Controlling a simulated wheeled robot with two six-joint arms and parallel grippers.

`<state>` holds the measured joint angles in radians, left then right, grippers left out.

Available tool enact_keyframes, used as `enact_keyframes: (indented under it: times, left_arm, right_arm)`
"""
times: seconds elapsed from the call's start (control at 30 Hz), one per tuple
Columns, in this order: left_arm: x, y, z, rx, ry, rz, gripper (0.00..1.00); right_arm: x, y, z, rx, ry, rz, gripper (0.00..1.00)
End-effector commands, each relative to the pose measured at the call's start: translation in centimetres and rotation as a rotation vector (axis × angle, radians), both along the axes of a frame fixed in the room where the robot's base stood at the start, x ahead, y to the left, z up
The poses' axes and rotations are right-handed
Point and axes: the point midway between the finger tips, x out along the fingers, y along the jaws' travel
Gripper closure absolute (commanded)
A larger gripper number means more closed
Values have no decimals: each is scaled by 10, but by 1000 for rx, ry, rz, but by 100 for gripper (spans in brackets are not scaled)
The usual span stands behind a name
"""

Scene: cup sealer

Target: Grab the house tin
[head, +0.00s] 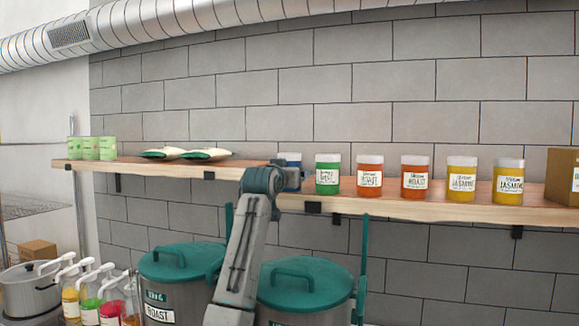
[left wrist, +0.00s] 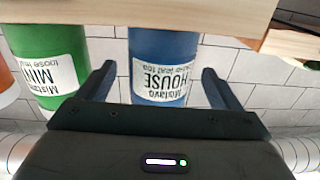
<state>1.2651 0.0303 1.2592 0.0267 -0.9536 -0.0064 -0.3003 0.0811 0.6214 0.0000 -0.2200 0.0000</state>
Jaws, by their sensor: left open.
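The blue house tin (left wrist: 158,50) stands on the wooden shelf, shown upside down in the left wrist view with its white HOUSE label facing me. My left gripper (left wrist: 158,75) is open, with one finger on each side of the tin and a visible gap at each side. In the head view the house tin (head: 293,172) is partly hidden behind my left arm, and the gripper's fingers cannot be made out there. My right gripper is not in view.
The green mint tin (head: 327,175) stands just right of the house tin, with orange roast tins (head: 369,178) and yellow jasmine tins (head: 461,182) further right. White-green bags (head: 205,155) lie to the left. Teal-lidded canisters (head: 305,285) stand below the shelf (head: 440,208).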

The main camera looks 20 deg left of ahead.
Motion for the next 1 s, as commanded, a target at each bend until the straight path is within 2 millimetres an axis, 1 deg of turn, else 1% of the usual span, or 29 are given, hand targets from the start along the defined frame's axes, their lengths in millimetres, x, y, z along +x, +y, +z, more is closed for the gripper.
enact_keyframes:
  times: [0.2, 0.37, 0.4, 0.47, 0.5, 0.77, 0.87, 1.0]
  left_arm:
    - [0, 0, -1, 0, 0, 0, 14]
    - [0, 0, -1, 0, 0, 0, 45]
    - [0, 0, -1, 0, 0, 0, 53]
    - [0, 0, -1, 0, 0, 0, 65]
    - [0, 0, 0, 0, -2, 0, 67]
    - [0, 0, 2, 0, -2, 0, 67]
    - [0, 0, 7, 0, -3, 0, 67]
    - [0, 0, 20, 0, -3, 0, 67]
  right_arm:
    - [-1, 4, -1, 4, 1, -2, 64]
    - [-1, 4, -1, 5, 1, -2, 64]
    - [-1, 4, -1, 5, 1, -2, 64]
    - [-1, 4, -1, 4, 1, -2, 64]
    - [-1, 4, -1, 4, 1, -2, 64]
    - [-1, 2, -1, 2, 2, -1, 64]
    - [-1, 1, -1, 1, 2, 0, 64]
    - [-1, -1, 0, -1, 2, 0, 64]
